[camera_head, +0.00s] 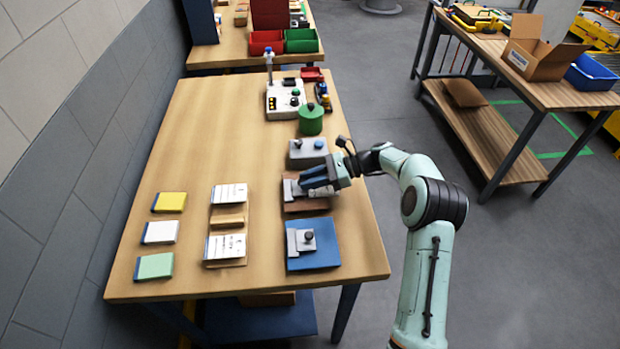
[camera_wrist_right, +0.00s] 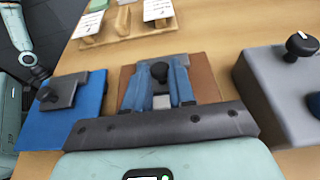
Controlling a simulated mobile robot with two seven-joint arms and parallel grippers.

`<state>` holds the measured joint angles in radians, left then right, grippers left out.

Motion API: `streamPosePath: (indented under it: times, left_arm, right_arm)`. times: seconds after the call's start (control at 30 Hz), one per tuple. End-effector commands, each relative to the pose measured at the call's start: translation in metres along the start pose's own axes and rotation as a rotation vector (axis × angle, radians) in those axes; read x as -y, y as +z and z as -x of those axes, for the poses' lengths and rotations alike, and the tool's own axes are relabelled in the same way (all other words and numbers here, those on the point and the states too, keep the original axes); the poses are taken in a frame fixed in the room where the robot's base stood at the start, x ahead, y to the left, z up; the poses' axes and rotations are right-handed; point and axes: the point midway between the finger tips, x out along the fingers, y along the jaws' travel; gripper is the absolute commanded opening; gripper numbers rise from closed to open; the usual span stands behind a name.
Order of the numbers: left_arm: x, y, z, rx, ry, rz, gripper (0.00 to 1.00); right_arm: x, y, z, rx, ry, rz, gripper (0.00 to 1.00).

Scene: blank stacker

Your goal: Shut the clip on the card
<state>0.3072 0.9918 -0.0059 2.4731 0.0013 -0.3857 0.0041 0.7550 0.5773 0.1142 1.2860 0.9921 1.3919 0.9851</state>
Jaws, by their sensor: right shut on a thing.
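The grey clip (camera_head: 291,189) sits on a brown board (camera_head: 306,205) near the table's right edge. My right gripper (camera_head: 308,186) is over that board, its blue fingers shut on the clip. In the right wrist view the fingers (camera_wrist_right: 160,92) stand either side of the clip's middle, with a black knob (camera_wrist_right: 159,70) between their tips. A pale patch (camera_wrist_right: 161,102) shows between the fingers; I cannot tell whether it is a card. White cards (camera_head: 229,194) lie in a wooden holder to the left. A teal arm, probably my left, shows in the right wrist view; its gripper (camera_wrist_right: 40,76) is small and unclear.
A blue board (camera_head: 322,256) with a grey clip lies nearer me. A grey box (camera_head: 307,150) with a knob stands just beyond the brown board, and a green cylinder (camera_head: 311,120) behind it. Yellow, white and green blocks (camera_head: 155,266) lie at left.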

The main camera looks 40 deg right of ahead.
Motion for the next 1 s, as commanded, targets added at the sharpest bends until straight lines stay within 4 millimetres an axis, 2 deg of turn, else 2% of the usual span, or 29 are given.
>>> streamPosePath:
  times: [0.23,0.27,0.3,0.33,0.6,0.73,0.87,1.0]
  left_arm:
    - [0.0,0.0,0.0,0.0,0.0,0.0,0.43]
    - [0.0,0.0,0.0,0.0,0.0,0.0,0.43]
    - [0.0,0.0,0.0,0.0,0.0,0.0,0.43]
    - [0.0,0.0,0.0,0.0,0.0,0.0,0.43]
    - [0.0,0.0,0.0,0.0,0.0,0.0,0.43]
    - [0.0,0.0,0.0,0.0,0.0,0.0,0.43]
    - [0.0,0.0,0.001,0.0,0.0,0.0,0.43]
    - [-0.001,-0.001,0.003,-0.001,0.001,-0.001,0.43]
  right_arm:
    - [0.0,0.001,0.0,0.001,0.001,0.001,0.0]
    - [0.0,0.001,0.0,0.0,0.001,0.001,0.34]
    - [0.0,0.001,0.0,0.0,0.001,0.001,0.47]
    - [0.0,0.001,0.0,0.0,0.001,0.001,0.49]
    - [0.0,0.0,0.0,-0.001,0.0,0.0,0.49]
    - [0.001,0.0,0.009,-0.002,-0.002,0.0,0.49]
    - [0.001,-0.001,0.031,-0.004,-0.004,0.0,0.49]
    - [0.001,0.0,0.064,-0.004,-0.004,0.001,0.49]
